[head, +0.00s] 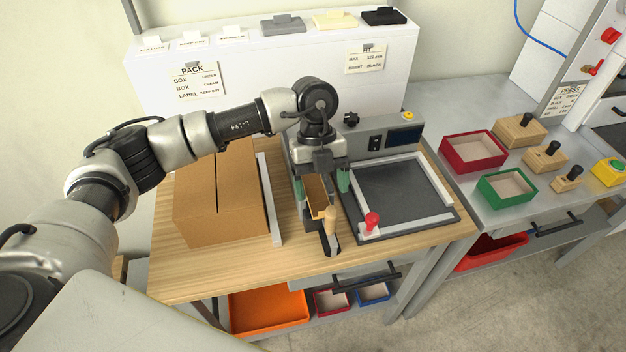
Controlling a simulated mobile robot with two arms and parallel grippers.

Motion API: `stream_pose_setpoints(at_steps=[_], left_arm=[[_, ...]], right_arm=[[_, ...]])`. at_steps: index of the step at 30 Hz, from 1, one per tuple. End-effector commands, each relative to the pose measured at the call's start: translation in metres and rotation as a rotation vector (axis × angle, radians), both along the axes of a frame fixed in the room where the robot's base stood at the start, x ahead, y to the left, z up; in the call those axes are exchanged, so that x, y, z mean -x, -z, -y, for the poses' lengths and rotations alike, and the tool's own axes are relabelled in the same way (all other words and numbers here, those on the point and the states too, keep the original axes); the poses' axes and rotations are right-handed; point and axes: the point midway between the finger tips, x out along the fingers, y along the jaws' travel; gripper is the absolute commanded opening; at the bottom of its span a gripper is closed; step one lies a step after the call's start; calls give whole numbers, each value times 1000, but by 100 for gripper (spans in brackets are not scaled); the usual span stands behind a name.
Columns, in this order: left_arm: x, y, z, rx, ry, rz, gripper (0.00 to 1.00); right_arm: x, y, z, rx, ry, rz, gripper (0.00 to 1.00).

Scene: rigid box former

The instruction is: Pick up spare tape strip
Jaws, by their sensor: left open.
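My left gripper (321,186) points down over the wooden table, between the cardboard box and the framed dark plate. Its two green-padded fingers are apart. A tan-brown strip (317,197), which looks like the tape strip, shows between and just below the fingers, on a narrow dark holder (333,243). A wooden-handled piece (330,217) stands at the near end of that holder. The gripper hides the strip's far end, and I cannot tell whether the fingers touch it. My right gripper is not in view.
A closed cardboard box (215,205) stands left, beside a grey rail (268,200). A framed dark plate (395,190) with a red knob (372,221) lies right. Red (473,152) and green (506,188) trays sit on the neighbouring metal table. The wooden table's front left is clear.

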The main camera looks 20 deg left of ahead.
Motion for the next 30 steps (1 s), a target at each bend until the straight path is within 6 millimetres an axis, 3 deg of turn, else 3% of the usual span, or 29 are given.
stream_pose_setpoints(at_steps=[3,11,19,27,30], left_arm=[[5,11,2,0,0,-5,78],[15,44,9,3,1,-2,78],[15,48,10,3,1,-1,76],[15,47,9,3,1,-1,35],[15,47,9,3,1,-1,25]], right_arm=[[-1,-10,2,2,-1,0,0],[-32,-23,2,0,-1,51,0],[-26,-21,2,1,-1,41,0],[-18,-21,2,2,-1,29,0],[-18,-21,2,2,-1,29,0]])
